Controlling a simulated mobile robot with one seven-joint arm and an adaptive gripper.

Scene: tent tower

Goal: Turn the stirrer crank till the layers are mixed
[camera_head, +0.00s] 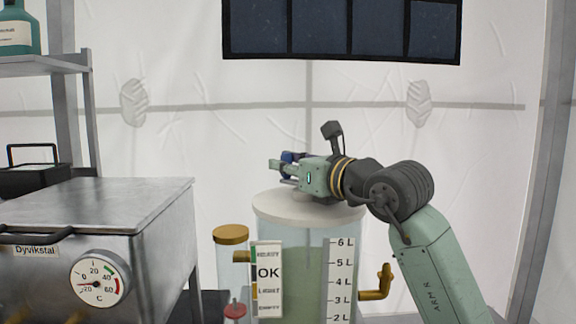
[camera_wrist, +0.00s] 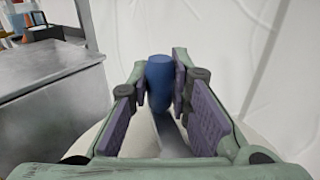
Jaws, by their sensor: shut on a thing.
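The mixing vessel (camera_head: 290,265) is a clear cylinder with a white lid (camera_head: 300,208) and pale green, cloudy contents. Distinct layers cannot be made out from here. The blue crank knob (camera_wrist: 159,82) stands above the lid; in the head view it is partly hidden by my gripper. My gripper (camera_head: 283,166) reaches in from the right over the lid. In the wrist view my gripper (camera_wrist: 164,88) has its purple-padded fingers shut on the blue knob, one on each side.
A scale strip (camera_head: 340,280) and an "OK" label (camera_head: 267,280) are on the vessel's front, with a brass tap (camera_head: 376,283) at right. A smaller brass-capped cylinder (camera_head: 231,270) stands left. A metal box with a dial (camera_head: 100,278) stands further left, near a shelf (camera_head: 40,66).

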